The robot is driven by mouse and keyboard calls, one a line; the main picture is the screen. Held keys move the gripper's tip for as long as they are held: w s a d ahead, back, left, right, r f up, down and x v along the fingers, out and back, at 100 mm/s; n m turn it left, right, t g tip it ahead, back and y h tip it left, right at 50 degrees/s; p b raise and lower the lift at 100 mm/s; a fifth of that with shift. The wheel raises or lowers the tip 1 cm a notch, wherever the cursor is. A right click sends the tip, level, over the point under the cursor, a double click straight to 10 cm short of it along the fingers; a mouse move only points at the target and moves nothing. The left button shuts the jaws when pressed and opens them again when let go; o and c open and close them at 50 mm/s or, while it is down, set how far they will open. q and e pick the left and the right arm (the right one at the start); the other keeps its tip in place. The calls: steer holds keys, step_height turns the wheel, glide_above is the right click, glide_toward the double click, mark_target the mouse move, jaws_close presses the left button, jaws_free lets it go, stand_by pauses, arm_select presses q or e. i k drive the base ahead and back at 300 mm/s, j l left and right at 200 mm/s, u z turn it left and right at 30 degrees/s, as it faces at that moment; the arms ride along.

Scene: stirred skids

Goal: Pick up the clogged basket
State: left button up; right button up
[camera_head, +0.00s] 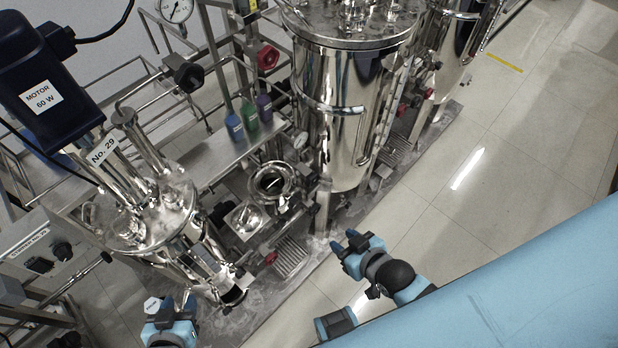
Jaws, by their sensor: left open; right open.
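An open round steel housing (257,184) stands on the skid at the middle of the head view, with a dark inside and a small bright piece in it. Whether this piece is the clogged basket I cannot tell. A square steel tray (235,229) holding a shiny rounded part sits just below and left of it. My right gripper (345,245) is open and empty, over the floor right of the skid, apart from the housing. My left gripper (172,304) is open at the bottom left, below the small vessel, with a pale tag beside its fingers.
A tall steel tank (335,120) stands behind the housing. A smaller vessel with a motor (40,85) marked 60 W stands at left. Blue, green and purple bottles (249,115) stand on a steel shelf. Red-handled valves and pipes crowd the skid. The tiled floor at right is clear.

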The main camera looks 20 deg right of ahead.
mark_target(272, 187)
steer(key=l+z, duration=0.2)
steer(key=i+l+u, duration=0.1)
steer(key=l+u, duration=0.2)
steer(key=u, duration=0.15)
steer(key=l+u, duration=0.55)
steer(key=l, duration=0.35)
steer(key=k+l+u, duration=0.2)
steer(key=l, duration=0.8)
steer(key=k+l, duration=0.15)
steer(key=l, duration=0.35)
steer(key=i+l, duration=0.35)
steer(key=l, duration=0.25)
steer(key=u, duration=0.05)
